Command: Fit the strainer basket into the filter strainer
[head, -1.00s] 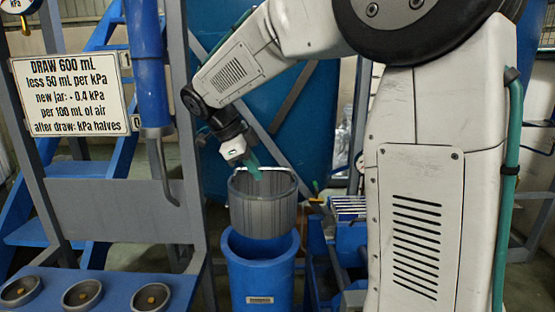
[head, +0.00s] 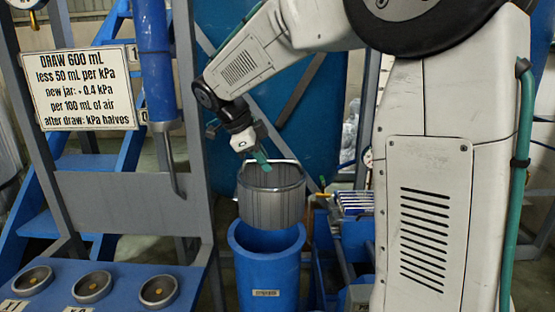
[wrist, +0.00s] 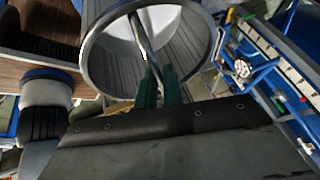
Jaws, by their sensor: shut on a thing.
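The strainer basket (head: 271,200) is a grey ribbed cylinder with a bright rim and a metal handle across its top. My gripper (head: 261,163) is shut on the handle and holds the basket roughly upright. In the wrist view my green fingers (wrist: 158,90) close on the handle bar, and I look into the basket (wrist: 190,60). The filter strainer (head: 266,270) is a blue open-topped cylinder with a small label. The basket hangs directly above its mouth in the head view, its lower edge near the blue rim. Whether they touch, I cannot tell.
A grey and blue rack (head: 120,195) with a sign (head: 82,91) and several round cups (head: 92,287) stands at the left. A blue frame with a row of vials (head: 355,202) stands close to the strainer's right. Blue stairs (head: 42,200) rise behind.

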